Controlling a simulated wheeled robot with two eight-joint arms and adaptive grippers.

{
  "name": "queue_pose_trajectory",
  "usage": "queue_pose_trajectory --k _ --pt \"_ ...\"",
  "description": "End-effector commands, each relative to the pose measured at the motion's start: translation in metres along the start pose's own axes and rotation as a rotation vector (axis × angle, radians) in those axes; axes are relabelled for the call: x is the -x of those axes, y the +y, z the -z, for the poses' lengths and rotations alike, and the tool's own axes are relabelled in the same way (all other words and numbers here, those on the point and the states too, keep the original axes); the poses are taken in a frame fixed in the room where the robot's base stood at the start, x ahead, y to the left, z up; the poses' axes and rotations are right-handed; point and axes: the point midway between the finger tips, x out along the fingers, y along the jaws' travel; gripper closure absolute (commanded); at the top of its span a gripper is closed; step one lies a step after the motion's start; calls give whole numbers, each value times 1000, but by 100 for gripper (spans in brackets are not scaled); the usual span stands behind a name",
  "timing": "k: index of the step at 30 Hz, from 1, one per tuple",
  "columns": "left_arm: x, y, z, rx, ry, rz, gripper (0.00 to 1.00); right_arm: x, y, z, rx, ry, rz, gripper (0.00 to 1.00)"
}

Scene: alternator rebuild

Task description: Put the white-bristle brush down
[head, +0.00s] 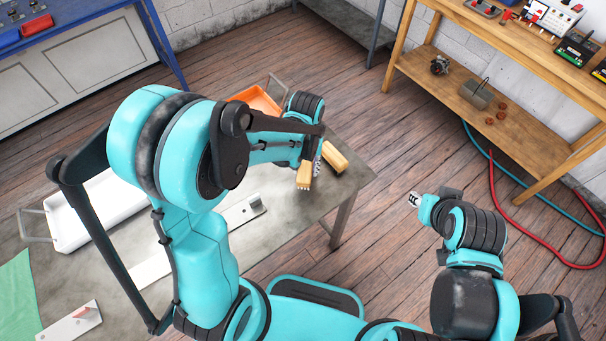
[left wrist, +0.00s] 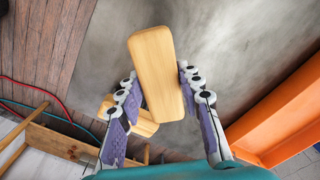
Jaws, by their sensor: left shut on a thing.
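The white-bristle brush (head: 303,174) has a pale wooden block with white bristles showing at its lower end in the head view. My left gripper (head: 312,158) is shut on it near the grey table's (head: 345,195) right end. In the left wrist view the brush's wooden back (left wrist: 157,72) stands between the purple-padded fingers (left wrist: 160,95). I cannot tell whether it touches the table. A second wooden block (head: 335,157) lies just right of it, and shows partly hidden behind it in the left wrist view (left wrist: 143,127). My right gripper (head: 414,199) is over the floor, away from the table; its jaws are too small to read.
An orange bin (head: 257,98) stands behind my left arm, close to the gripper. A white tray (head: 65,222), a metal bar (head: 240,213) and a green cloth (head: 18,300) lie on the table's left and front. A wooden workbench (head: 455,22) stands at the right.

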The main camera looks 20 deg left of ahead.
Motion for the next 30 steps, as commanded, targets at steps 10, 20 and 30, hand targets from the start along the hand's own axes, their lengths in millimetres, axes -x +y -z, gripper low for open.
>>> queue_pose_trajectory --k 10,20,30 --pt "-31 -9 5 -1 0 0 88 -10 0 -7 0 0 0 68" --pt "-45 -8 4 -1 0 0 88 -12 0 -9 0 0 0 68" --pt "-48 -8 4 -1 0 0 44 -15 0 -11 0 0 0 68"
